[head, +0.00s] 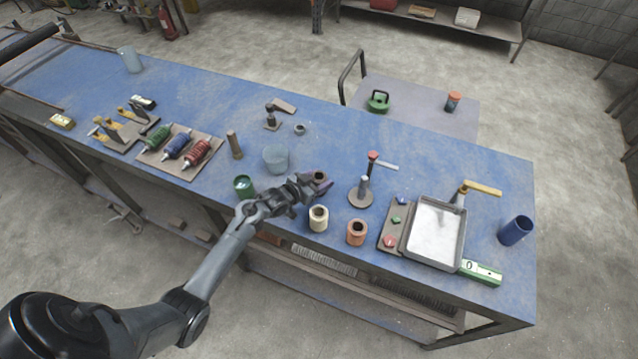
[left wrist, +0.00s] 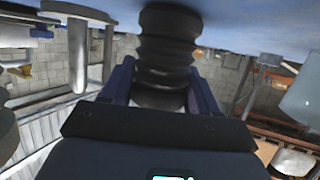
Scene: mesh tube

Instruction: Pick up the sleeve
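The sleeve is a dark, ribbed, bellows-like tube. In the left wrist view the sleeve (left wrist: 168,50) stands between the two fingers of my left gripper (left wrist: 163,85), which lie close against both its sides. In the head view the sleeve (head: 321,178) shows as a small dark purplish piece at the tip of my left gripper (head: 311,184), mostly hidden by the fingers. It is at the table's near-middle part; I cannot tell whether its base touches the table. My right gripper is not in view.
A cream sleeve-like cylinder (head: 318,218) and an orange one (head: 356,232) stand close at right. A clear cup (head: 276,158) and a green can (head: 243,186) stand at left. A metal post on a round base (head: 361,192) and a tray (head: 436,232) are further right on the blue table (head: 330,120).

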